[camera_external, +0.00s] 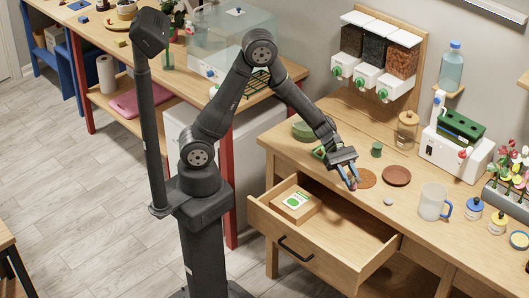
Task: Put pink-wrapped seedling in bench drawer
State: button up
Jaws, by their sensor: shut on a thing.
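My gripper (351,183) points down over the bench's front edge, just behind the open drawer. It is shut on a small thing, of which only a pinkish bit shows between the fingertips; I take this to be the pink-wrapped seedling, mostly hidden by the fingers. The bench drawer (345,248) is pulled out. A small cardboard box (309,212) with a white and green label lies at its left back; the drawer floor to the right is bare.
A cork disc (366,178) lies beside my gripper, with a brown saucer (397,175) to its right. A glass mug (433,201) and a small grey disc (389,201) stand near the front edge. A green cup (377,149) and dispensers (375,60) are behind.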

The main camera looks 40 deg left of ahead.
jog(key=n+t, duration=0.2)
send_over(331, 246)
notch_tip(331, 246, down, 11)
jog(key=shift+t+h, duration=0.3)
jog(key=shift+f, duration=5.45)
jog(key=shift+f, duration=0.1)
jog(key=o, duration=1)
jog(key=v, duration=1.2)
